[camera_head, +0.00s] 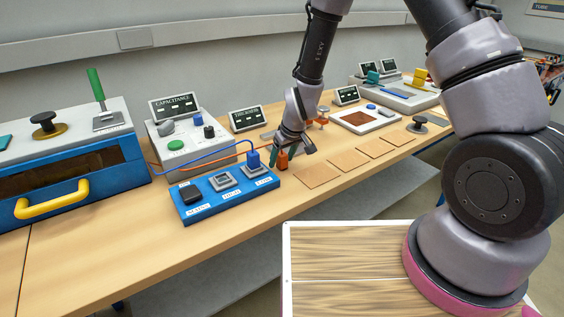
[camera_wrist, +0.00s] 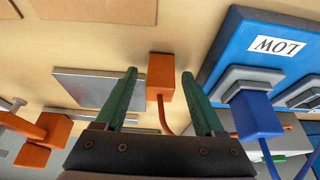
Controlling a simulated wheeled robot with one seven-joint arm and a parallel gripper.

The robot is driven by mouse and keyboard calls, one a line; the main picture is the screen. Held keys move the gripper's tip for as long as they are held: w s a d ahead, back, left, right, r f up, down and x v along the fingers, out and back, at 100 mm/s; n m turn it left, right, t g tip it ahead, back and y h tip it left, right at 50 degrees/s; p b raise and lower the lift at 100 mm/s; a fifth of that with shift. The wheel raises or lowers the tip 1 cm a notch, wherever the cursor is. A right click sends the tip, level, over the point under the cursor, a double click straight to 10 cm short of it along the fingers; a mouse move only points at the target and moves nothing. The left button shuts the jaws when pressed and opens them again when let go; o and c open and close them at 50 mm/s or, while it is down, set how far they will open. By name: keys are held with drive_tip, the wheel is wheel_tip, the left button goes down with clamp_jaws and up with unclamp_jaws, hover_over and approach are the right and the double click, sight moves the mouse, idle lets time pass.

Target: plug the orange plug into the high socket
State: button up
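The orange plug (camera_head: 283,160) stands on the table just right of the blue socket panel (camera_head: 195,215), with an orange cable on it. In the wrist view the plug (camera_wrist: 160,74) is between the two green fingertips of my gripper (camera_wrist: 158,84), with visible gaps on both sides. My gripper (camera_head: 294,148) is open, low over the table at the plug. The high socket (camera_head: 222,181) is the middle one on the panel and looks empty. A blue plug (camera_head: 253,159) sits in the low socket at the panel's right end; it also shows in the wrist view (camera_wrist: 254,115).
A capacitance meter (camera_head: 182,146) stands behind the panel, with blue and orange cables nearby. A blue box with a yellow handle (camera_head: 52,200) is at left. Flat brown sheets (camera_head: 317,174) lie right of the plug. An orange clamp-like part (camera_wrist: 45,130) shows in the wrist view.

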sight(282, 154)
clamp_jaws()
wheel_tip(282, 154, up, 10)
drive_tip(key=shift+r, duration=0.1)
idle(0.4)
idle(0.3)
